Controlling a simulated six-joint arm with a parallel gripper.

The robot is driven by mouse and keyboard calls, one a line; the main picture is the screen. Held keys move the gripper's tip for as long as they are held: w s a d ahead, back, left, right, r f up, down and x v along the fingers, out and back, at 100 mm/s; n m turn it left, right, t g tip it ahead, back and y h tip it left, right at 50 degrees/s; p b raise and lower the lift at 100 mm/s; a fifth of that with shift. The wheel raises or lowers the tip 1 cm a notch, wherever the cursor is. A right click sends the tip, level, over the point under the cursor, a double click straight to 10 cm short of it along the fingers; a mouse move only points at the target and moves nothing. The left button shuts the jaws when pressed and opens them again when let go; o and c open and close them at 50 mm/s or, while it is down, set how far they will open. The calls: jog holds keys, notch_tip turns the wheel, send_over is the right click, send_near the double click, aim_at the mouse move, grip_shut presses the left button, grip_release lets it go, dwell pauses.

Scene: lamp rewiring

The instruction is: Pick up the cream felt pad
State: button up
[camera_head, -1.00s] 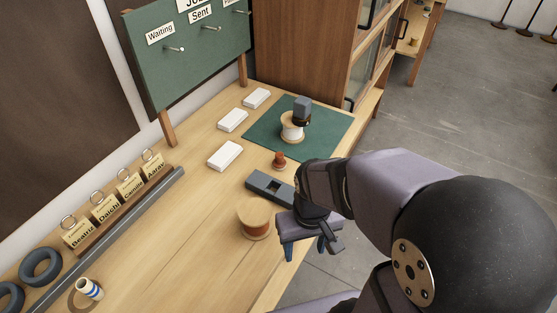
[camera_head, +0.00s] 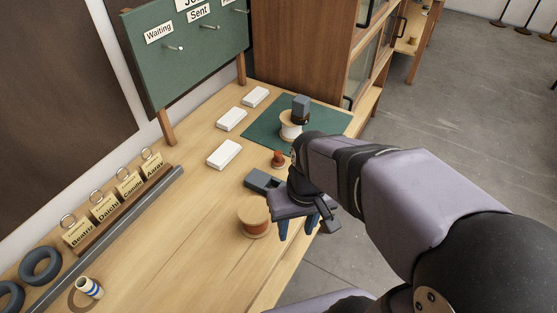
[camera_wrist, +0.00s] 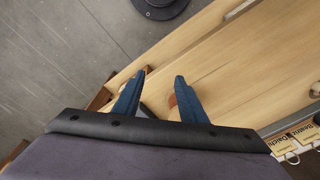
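I cannot make out a cream felt pad in either view; it may be hidden or out of frame. My gripper (camera_head: 297,232) is above the right front edge of the wooden bench, pointing down. In the wrist view its two blue fingers (camera_wrist: 160,77) are apart, with nothing visible held between them. A wooden spool with copper-coloured winding (camera_head: 254,217) stands just left of the gripper. A cream spool (camera_head: 290,127) stands on the green mat (camera_head: 264,132), with a grey block-like thing (camera_head: 301,104) on top.
A dark slotted block (camera_head: 262,181) and a small red-brown piece (camera_head: 278,158) are near my wrist. Three white blocks (camera_head: 224,154) line the back. Name tags (camera_head: 130,188), dark rings (camera_head: 41,266) and a blue-striped roll (camera_head: 89,288) are left. The front middle of the bench (camera_head: 175,255) is clear.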

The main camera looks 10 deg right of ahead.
jog(key=w+a+r+m+t+p, duration=0.1)
jog(key=w+a+r+t, duration=0.15)
jog(key=w, duration=0.85)
jog(key=w+a+r+m+t, duration=0.2)
jog(key=w+a+t, duration=0.2)
jog(key=w, duration=0.6)
jog(key=w+a+r+m+t+p, duration=0.15)
jog(key=w+a+t, duration=0.25)
jog(key=w, duration=0.7)
jog(key=m+g+h+p, duration=0.1)
jog(key=m+g+h, duration=0.55)
jog(key=h, duration=0.65)
send_near(279, 158)
notch_tip(279, 158, up, 4)
jog(key=w+d+m+t, duration=0.1)
jog(key=d+t, duration=0.1)
jog(key=d, duration=0.1)
jog(key=f, duration=0.5)
jog(key=shift+w+f, duration=0.25)
jog(key=shift+f, duration=0.1)
jog(key=shift+f+y, duration=0.3)
jog(key=shift+f, duration=0.15)
jog(key=shift+p+x, duration=0.95)
jog(key=shift+x, duration=0.7)
jog(key=shift+p+x, duration=0.85)
jog(key=shift+x, duration=1.2)
jog(key=shift+s+f, duration=0.1)
jog(key=shift+c, duration=0.7)
jog(key=c, duration=0.6)
